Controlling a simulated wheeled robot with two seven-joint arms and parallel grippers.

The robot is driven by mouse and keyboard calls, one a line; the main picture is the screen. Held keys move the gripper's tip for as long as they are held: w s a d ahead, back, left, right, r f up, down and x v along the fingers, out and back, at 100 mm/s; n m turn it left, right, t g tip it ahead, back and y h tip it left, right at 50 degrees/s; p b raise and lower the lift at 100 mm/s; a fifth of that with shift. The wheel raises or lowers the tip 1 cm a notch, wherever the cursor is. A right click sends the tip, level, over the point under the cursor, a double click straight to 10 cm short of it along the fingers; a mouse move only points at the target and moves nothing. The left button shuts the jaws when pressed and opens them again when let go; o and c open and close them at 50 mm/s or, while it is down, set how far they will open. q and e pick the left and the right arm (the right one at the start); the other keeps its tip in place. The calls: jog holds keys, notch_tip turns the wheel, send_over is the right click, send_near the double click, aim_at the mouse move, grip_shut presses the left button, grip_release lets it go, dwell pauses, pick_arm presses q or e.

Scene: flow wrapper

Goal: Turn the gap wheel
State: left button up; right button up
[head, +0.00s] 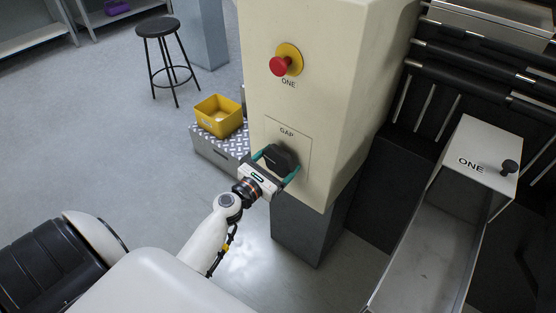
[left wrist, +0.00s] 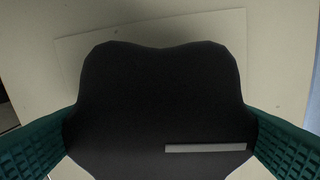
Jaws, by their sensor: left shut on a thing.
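The gap wheel (head: 279,158) is a black lobed knob on a panel marked GAP on the front of the cream machine housing (head: 330,100). My left gripper (head: 275,166) is at the wheel, with its teal fingers on either side of it, shut on it. In the left wrist view the black wheel (left wrist: 160,105) fills the middle, with a pale bar mark low on its face. The teal fingers press its left and right edges. My right gripper is not in view.
A red stop button (head: 285,63) on a yellow base sits above the panel. A yellow bin (head: 219,116) stands on a patterned step (head: 218,148) left of the housing. A metal trough (head: 430,260) is at right. A black stool (head: 160,35) stands on open floor behind.

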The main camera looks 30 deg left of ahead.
pick_arm(q)
jog(key=shift+f+n, duration=0.15)
jog(key=shift+n, duration=0.15)
jog(key=o, duration=0.8)
jog(key=s+b, duration=0.2)
jog(key=s, duration=1)
jog(key=shift+a, duration=0.45)
